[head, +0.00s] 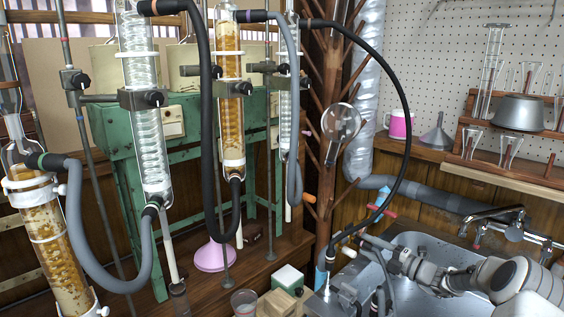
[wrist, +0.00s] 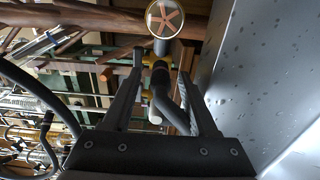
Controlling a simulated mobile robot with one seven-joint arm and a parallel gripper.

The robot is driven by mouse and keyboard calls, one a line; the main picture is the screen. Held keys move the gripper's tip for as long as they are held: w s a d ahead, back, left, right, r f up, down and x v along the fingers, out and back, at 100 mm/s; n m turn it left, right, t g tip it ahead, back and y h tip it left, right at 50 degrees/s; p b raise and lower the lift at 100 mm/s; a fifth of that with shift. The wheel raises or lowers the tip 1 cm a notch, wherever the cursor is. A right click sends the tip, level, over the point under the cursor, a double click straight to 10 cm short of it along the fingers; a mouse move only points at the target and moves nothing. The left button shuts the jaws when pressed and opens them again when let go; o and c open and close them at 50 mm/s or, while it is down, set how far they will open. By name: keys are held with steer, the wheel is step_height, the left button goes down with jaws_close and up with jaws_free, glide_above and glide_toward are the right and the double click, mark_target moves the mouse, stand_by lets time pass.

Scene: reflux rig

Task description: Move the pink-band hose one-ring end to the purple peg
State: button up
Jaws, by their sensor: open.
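My gripper (head: 368,243) is at the lower right in the head view, over the sink edge beside the branched wooden stand (head: 325,170). In the wrist view my gripper (wrist: 162,72) is open, with a dark hose piece with yellow fittings (wrist: 162,92) showing between the fingers. I cannot tell how far beyond the fingertips it is. A thin black hose (head: 408,120) arcs from the top of the right column down to near my gripper. No pink band can be made out for certain.
Glass columns (head: 145,100) with thick grey and black hoses stand at the left before a green frame (head: 115,140). A metal sink (head: 430,245) with a tap is at the right. A glassware shelf (head: 510,165) is on the wall. Small boxes (head: 288,278) stand at the bottom middle.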

mark_target(372, 247)
jaws_close()
stand_by(1.3)
steer(key=shift+d, duration=0.1)
steer(key=shift+p+v, duration=1.25)
steer(key=shift+v, duration=1.7)
steer(key=shift+r, duration=0.1)
